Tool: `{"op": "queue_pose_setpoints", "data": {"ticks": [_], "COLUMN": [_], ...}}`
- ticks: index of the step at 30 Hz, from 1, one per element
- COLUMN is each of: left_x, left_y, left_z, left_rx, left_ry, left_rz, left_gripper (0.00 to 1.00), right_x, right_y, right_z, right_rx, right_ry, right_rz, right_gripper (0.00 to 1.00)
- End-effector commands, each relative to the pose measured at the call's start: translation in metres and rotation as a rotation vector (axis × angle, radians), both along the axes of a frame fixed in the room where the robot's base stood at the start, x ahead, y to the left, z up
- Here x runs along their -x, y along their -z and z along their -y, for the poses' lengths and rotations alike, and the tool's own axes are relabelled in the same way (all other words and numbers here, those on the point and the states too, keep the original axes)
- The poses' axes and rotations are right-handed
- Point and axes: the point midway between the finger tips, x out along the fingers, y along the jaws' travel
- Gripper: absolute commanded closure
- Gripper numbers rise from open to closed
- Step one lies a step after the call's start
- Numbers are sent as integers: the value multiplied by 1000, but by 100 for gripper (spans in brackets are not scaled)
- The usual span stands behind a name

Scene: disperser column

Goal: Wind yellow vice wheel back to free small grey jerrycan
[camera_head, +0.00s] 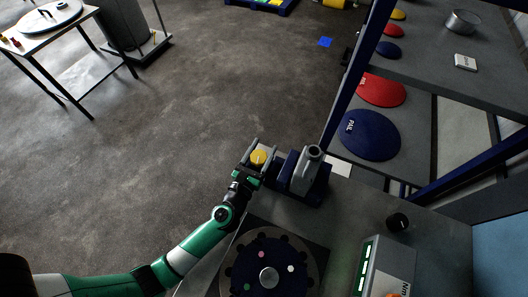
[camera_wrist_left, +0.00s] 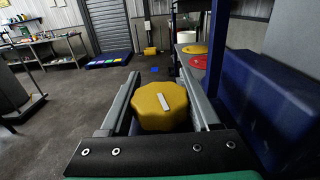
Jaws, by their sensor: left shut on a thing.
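The yellow vice wheel (camera_head: 259,157) is at the left end of the blue vice (camera_head: 289,172) on the bench's far edge. My left gripper (camera_head: 257,155) is shut on the wheel, with a finger on either side. In the left wrist view the yellow wheel (camera_wrist_left: 160,106), with a pale bar mark on its face, sits between the two grey fingers of the left gripper (camera_wrist_left: 163,100). The small grey jerrycan (camera_head: 308,167) stands upright at the vice, its round neck facing up. Its contact with the jaws is hard to see. My right gripper is not in view.
On the bench are a dark round disc (camera_head: 248,262) with coloured dots, a black knob (camera_head: 397,222) and a grey-green device (camera_head: 370,262). A blue-framed shelf (camera_head: 345,85) with red and blue lids rises behind the vice at right. Open floor lies to the left.

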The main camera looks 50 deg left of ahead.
Motion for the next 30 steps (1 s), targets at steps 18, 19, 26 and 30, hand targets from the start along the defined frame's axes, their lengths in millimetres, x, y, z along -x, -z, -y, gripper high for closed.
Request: {"op": "queue_pose_setpoints", "data": {"ticks": [18,19,26,30], "left_x": [0,0,7,30], "left_y": [0,0,1,1], "left_z": [-1,-1,3,13], "left_rx": [2,2,1,1], "left_ry": [-10,-10,-8,-6], "left_rz": [-1,-1,-2,-4], "left_gripper": [7,7,7,7], "right_x": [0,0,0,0], "right_y": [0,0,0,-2], "right_z": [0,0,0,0], "right_rx": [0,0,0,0], "right_ry": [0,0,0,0], "right_rz": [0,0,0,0], "right_gripper": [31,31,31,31]}}
